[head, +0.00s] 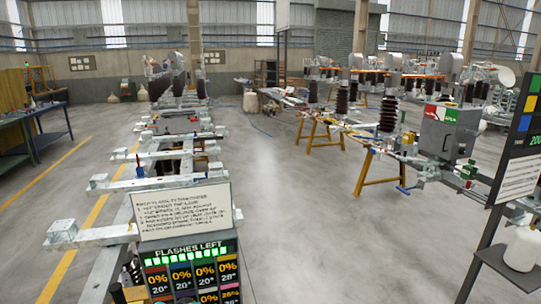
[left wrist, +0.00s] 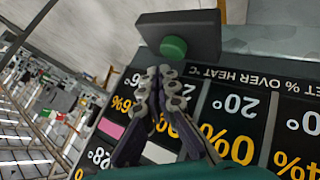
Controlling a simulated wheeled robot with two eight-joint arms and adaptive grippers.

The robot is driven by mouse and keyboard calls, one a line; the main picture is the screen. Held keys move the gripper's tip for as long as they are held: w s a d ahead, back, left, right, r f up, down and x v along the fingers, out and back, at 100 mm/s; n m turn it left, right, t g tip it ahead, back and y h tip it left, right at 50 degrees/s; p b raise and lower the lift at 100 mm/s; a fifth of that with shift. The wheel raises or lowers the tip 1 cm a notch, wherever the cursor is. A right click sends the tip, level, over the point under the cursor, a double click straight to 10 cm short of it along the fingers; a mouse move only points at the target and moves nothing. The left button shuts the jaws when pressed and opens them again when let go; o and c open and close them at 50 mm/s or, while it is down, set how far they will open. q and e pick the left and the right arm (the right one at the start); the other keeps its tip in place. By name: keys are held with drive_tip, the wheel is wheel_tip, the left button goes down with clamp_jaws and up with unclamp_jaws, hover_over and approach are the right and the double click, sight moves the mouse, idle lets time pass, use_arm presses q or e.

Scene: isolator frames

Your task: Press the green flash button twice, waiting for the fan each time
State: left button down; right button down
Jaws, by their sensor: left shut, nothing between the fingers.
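The green flash button (left wrist: 174,47) is a round cap on a dark block (left wrist: 198,33) in the left wrist view. My left gripper (left wrist: 166,72) is shut and empty, its fingertips just below the button in the picture. A small gap seems to show between them, but I cannot tell the depth. I cannot make out a fan. My right gripper is not in view.
A white instruction card (head: 185,208) stands above the display. Grey steel beams (head: 130,185) run back behind it. A grey cabinet (head: 448,130) and insulators stand at the right, near a dark panel (head: 520,140). The concrete floor (head: 290,220) in the middle is clear.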

use_arm(q)
drive_tip(key=shift+f, duration=0.1)
idle(0.3)
drive_tip(key=shift+f+b, duration=0.35)
drive_tip(key=shift+b, duration=0.15)
drive_tip(key=shift+f+b, duration=0.55)
drive_tip(key=shift+f, duration=0.05)
idle(0.5)
drive_tip(key=shift+r, duration=0.1)
drive_tip(key=shift+r+p, duration=0.8)
drive_tip(key=shift+r, duration=0.2)
drive_tip(key=shift+r, duration=0.1)
wheel_tip(320, 180, up, 6)
drive_tip(key=p, duration=0.4)
drive_tip(key=shift+p, duration=0.35)
